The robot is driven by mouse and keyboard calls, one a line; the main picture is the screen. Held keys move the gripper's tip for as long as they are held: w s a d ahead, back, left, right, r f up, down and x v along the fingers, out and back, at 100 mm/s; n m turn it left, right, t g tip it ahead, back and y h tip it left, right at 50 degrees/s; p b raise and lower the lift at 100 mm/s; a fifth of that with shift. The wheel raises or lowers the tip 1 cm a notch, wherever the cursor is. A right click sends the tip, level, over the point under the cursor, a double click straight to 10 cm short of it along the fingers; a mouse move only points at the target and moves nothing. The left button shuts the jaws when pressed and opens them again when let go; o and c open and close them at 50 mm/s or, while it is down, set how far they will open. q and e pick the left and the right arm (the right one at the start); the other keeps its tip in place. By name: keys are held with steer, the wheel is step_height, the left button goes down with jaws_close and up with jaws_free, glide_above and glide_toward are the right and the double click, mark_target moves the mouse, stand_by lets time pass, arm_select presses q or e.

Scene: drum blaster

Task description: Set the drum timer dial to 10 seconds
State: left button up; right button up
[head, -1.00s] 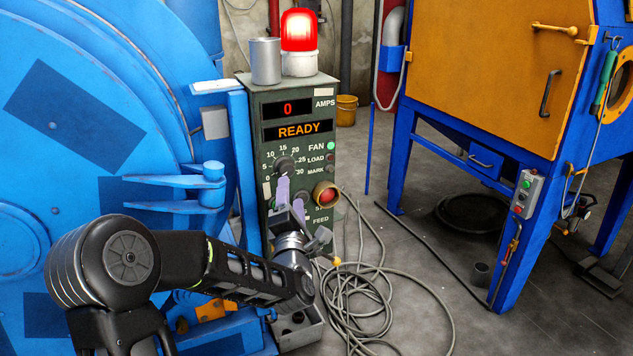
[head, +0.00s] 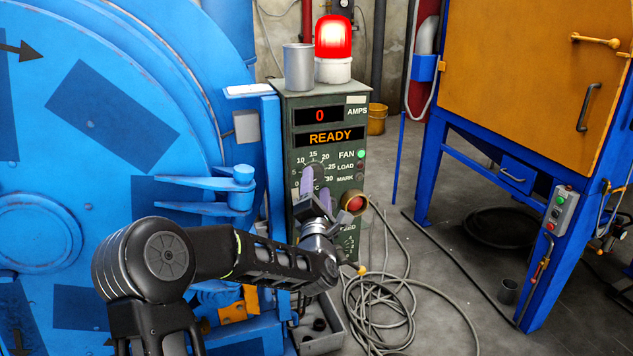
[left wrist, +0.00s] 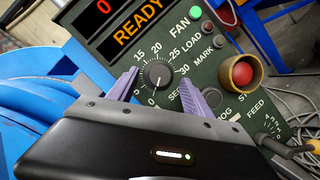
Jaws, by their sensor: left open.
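The timer dial (left wrist: 158,75) is a round black knob on the green control panel, inside a white scale from 0 to 30. Its pale pointer line appears to point down toward the 0 end in the left wrist view. In the head view the dial (head: 314,171) is partly hidden by a finger. My left gripper (left wrist: 159,77) is open, with its purple fingers on either side of the dial; contact cannot be told. The left gripper also shows in the head view (head: 317,178) in front of the panel. My right gripper is not in view.
A red button in a brass collar (left wrist: 239,74) sits right of the fingers. A FEED knob (left wrist: 267,142) is lower right. The display (head: 326,137) reads READY. A lit red beacon (head: 333,48) and metal cup (head: 298,67) stand on top. The blue drum (head: 100,120) is at left.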

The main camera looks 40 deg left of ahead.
mark_target(316, 175)
arm_select(q)
steer(key=shift+x, duration=1.25)
jaws_close()
